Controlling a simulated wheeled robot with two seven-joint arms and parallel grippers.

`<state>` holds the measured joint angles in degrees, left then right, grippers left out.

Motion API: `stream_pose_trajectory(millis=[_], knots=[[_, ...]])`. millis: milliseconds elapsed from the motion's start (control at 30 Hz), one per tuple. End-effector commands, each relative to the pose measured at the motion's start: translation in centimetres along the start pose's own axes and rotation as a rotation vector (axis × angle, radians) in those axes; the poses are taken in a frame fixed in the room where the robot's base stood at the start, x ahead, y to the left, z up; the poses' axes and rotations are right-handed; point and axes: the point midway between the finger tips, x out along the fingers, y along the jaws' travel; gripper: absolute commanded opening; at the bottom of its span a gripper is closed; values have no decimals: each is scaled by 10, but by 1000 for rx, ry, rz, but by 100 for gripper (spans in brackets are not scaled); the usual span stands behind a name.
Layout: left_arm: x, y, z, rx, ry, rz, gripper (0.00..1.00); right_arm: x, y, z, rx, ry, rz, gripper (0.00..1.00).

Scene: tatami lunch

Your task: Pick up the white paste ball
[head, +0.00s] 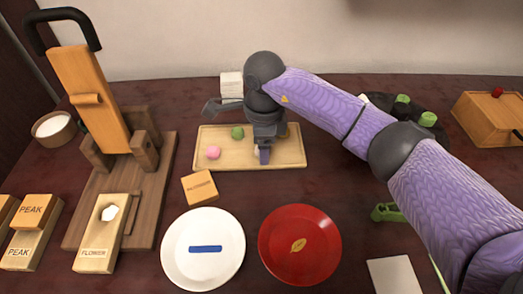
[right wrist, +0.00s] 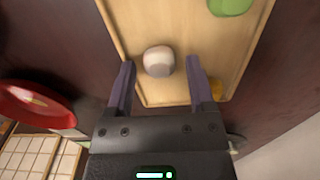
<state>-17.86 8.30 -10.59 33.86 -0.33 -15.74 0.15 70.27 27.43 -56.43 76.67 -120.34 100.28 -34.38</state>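The white paste ball (right wrist: 159,61) lies on the light wooden tray (head: 290,160). In the right wrist view it sits between the two fingertips of my right gripper (head: 264,156), with a gap on each side. The fingers are open and point down at the tray. In the head view the gripper hides most of the ball, and only a pale sliver shows beside the fingers. A pink ball (head: 213,152) and a green ball (head: 237,132) lie on the tray left of my right gripper. My left gripper does not show.
A white plate (head: 178,255) with a blue strip and a red plate (head: 325,255) with a leaf stand in front of the tray. A small wooden block (head: 200,188) lies just before the tray. A tall wooden press (head: 92,98) stands at left. A wooden box (head: 490,118) is at right.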

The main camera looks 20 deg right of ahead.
Motion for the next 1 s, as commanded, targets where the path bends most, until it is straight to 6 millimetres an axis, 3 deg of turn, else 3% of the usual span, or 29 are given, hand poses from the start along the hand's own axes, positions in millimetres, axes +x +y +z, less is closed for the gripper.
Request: stream_pose_trajectory(millis=[33, 300, 633, 900, 1000], knots=[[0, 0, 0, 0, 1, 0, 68, 0, 0, 0, 0, 0, 0, 56], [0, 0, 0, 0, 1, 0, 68, 0, 0, 0, 0, 0, 0, 0], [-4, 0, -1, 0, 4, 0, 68, -8, 0, 0, 0, -1, -2, 0], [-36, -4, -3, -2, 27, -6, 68, -81, 0, 0, 0, -2, -7, 0], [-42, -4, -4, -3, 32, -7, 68, -96, 0, 0, -5, 0, -3, 0]])
